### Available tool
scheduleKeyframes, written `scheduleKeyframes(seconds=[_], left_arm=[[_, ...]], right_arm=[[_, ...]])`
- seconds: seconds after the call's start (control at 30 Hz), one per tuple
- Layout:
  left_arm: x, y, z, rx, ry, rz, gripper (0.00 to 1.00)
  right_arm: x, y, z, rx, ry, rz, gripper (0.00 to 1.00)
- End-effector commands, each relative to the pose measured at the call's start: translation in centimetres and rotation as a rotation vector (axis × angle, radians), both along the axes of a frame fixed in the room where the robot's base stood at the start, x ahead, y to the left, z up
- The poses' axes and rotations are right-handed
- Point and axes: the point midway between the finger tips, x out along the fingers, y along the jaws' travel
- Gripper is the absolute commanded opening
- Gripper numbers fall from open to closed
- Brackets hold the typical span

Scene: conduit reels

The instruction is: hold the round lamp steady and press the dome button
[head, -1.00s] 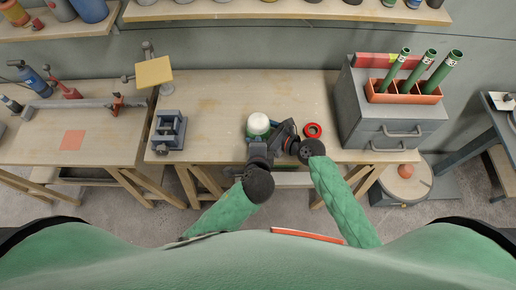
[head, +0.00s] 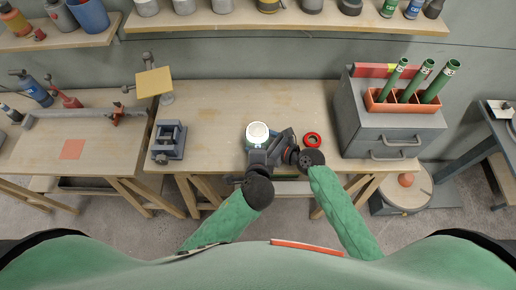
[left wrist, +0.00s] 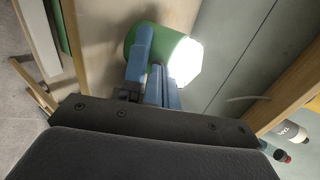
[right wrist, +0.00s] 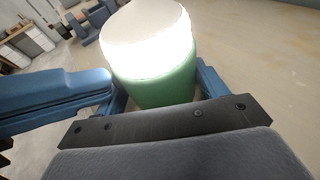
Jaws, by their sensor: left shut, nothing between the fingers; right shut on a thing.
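The round lamp (head: 257,134) stands on the middle bench near its front edge, with a green body and a pale dome on top. The dome (right wrist: 150,40) glows bright white in the right wrist view. My right gripper (right wrist: 160,95) is shut on the green body, one blue finger on each side. My left gripper (left wrist: 152,65) is shut and empty, its blue fingers together close beside the lamp (left wrist: 160,48). I cannot tell whether they touch the lamp. The arms partly hide the lamp's lower part in the head view.
A red ring (head: 312,140) lies just right of the lamp. A grey drawer cabinet (head: 385,130) with an orange holder of green tubes stands at the right. A small grey-blue fixture (head: 168,142) stands at the left. The bench (head: 225,105) behind the lamp is clear.

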Motion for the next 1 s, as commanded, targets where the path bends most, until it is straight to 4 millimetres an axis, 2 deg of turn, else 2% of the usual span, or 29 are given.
scheduleKeyframes(seconds=[0.2, 0.6, 0.8, 1.0], left_arm=[[-3.5, 0.0, -0.1, -0.002, 0.004, -0.001, 0.0], [-9.9, 0.1, 3.9, -0.003, 0.003, -0.001, 0.0], [-11.5, 0.1, 4.8, -0.003, 0.002, -0.001, 0.0], [-11.8, 0.1, 5.0, -0.001, 0.002, 0.0, 0.0]], right_arm=[[0.0, 0.0, -0.2, 0.0, 0.003, 0.0, 0.59], [0.1, -0.1, -0.2, -0.002, 0.002, -0.002, 0.59], [0.1, -0.2, -0.2, -0.003, 0.002, -0.003, 0.59], [0.1, -0.2, -0.2, -0.003, 0.002, -0.003, 0.59]])
